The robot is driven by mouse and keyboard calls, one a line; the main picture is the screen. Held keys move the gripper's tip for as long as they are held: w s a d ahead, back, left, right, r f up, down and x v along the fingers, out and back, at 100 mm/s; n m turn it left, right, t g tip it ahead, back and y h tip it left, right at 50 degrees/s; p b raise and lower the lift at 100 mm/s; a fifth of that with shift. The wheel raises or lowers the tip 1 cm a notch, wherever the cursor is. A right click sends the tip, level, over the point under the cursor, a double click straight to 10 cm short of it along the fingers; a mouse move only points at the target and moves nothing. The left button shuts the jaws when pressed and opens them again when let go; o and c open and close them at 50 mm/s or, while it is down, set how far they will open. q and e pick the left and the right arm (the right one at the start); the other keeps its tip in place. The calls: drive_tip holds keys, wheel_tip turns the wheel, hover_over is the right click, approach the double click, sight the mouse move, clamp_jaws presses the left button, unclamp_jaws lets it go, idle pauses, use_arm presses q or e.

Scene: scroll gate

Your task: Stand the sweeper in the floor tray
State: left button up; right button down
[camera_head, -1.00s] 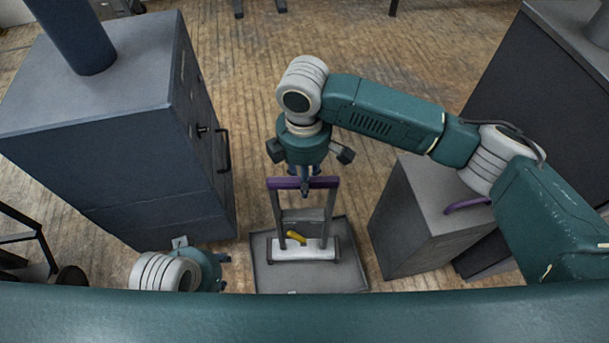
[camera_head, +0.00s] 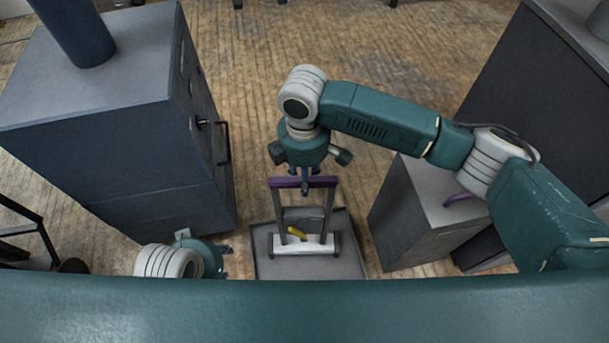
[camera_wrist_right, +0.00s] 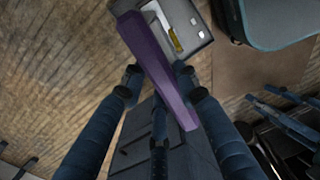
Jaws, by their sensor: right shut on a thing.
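The sweeper has a purple handle bar (camera_head: 285,183), a grey frame and a white head (camera_head: 305,244) with a yellow part on it. It is upright, its head within the outline of the grey floor tray (camera_head: 263,268). I cannot tell whether the head touches the tray floor. My right gripper (camera_head: 304,186) is shut on the handle bar from above. In the right wrist view the gripper's fingers (camera_wrist_right: 158,86) flank the purple bar, with the tray (camera_wrist_right: 197,42) beyond. My left gripper (camera_head: 226,256) is low, left of the tray, partly hidden by my body; its jaws are unclear.
A tall dark blue cabinet (camera_head: 115,140) with a handle stands left of the tray. Open wooden floor (camera_head: 250,70) lies beyond.

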drive_tip(key=shift+f, duration=0.15)
idle(0.3)
drive_tip(key=c, duration=1.2)
unclamp_jaws()
drive_tip(key=shift+f, duration=0.2)
wheel_tip(320, 180, up, 12)
drive_tip(key=shift+r, duration=0.15)
